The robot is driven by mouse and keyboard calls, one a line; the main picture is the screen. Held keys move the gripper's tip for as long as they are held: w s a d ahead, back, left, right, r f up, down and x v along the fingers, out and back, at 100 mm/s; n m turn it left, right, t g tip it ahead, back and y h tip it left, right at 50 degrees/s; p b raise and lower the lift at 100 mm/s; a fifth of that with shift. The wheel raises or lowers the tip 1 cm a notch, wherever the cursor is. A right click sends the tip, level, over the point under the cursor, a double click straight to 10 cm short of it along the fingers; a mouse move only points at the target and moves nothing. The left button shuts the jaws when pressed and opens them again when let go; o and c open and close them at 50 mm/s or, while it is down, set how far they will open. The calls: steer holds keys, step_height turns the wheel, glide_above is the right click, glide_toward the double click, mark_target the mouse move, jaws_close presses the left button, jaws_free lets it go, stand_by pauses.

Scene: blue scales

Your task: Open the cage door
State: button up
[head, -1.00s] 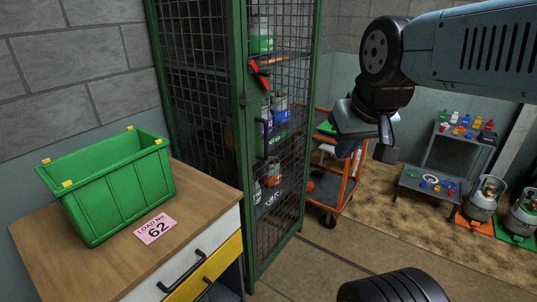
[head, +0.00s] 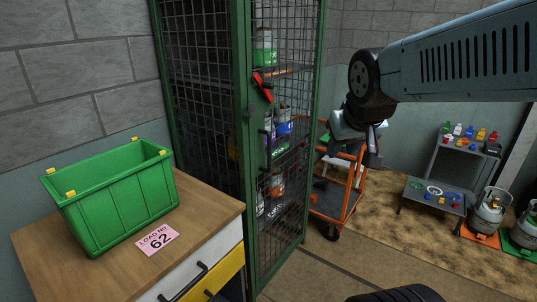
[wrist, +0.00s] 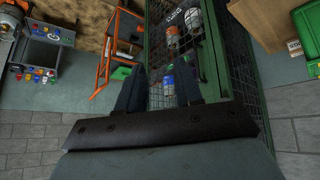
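The cage door (head: 291,205) is a green-framed wire mesh panel on the front of a tall cage (head: 203,110), and it looks closed. A dark vertical handle (head: 267,150) is on its left side, with a red latch-like piece (head: 263,86) above it. My gripper (head: 365,150) hangs to the right of the handle, apart from it in the picture. In the wrist view my gripper (wrist: 158,92) is open, its two dark fingers spread with nothing seen held.
A wooden-topped cabinet (head: 60,245) with a green bin (head: 110,200) stands left of the cage. An orange trolley (head: 345,195) stands to the right, behind my gripper. Gas cylinders (head: 488,215) and a grey stepped stand (head: 455,165) are further right. Floor before the door looks clear.

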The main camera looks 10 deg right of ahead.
steer(key=w+d, duration=0.1)
steer(key=w, duration=0.2)
steer(key=w+f+t, duration=0.1)
steer(key=w, duration=0.3)
steer(key=w+d+f+n+t, duration=0.1)
steer(key=w, duration=0.3)
steer(key=shift+d+f+h, duration=0.25)
steer(key=shift+d+h, duration=0.05)
steer(key=shift+d, duration=0.05)
steer(key=w+a+f+n+t+y, duration=0.1)
steer(key=w+f+n+t+y, duration=0.1)
steer(key=w+f, duration=0.35)
steer(key=w+f+n+t+y, duration=0.2)
steer(key=w+f, duration=0.1)
steer(key=w, duration=0.5)
steer(key=a+f+n+t+y, duration=0.1)
steer(key=a+f+t+y, duration=0.1)
steer(key=a+f+y, duration=0.35)
steer(key=shift+y, duration=0.95)
steer(key=x, duration=0.4)
steer(key=d+x, duration=0.1)
steer(key=x, duration=0.3)
steer(key=w+x, duration=0.1)
steer(key=x, duration=0.3)
steer(key=shift+w+f, duration=0.3)
steer(key=shift+f, duration=0.05)
steer(key=shift+c, duration=0.4)
jaws_close()
steer(key=shift+d, duration=0.1)
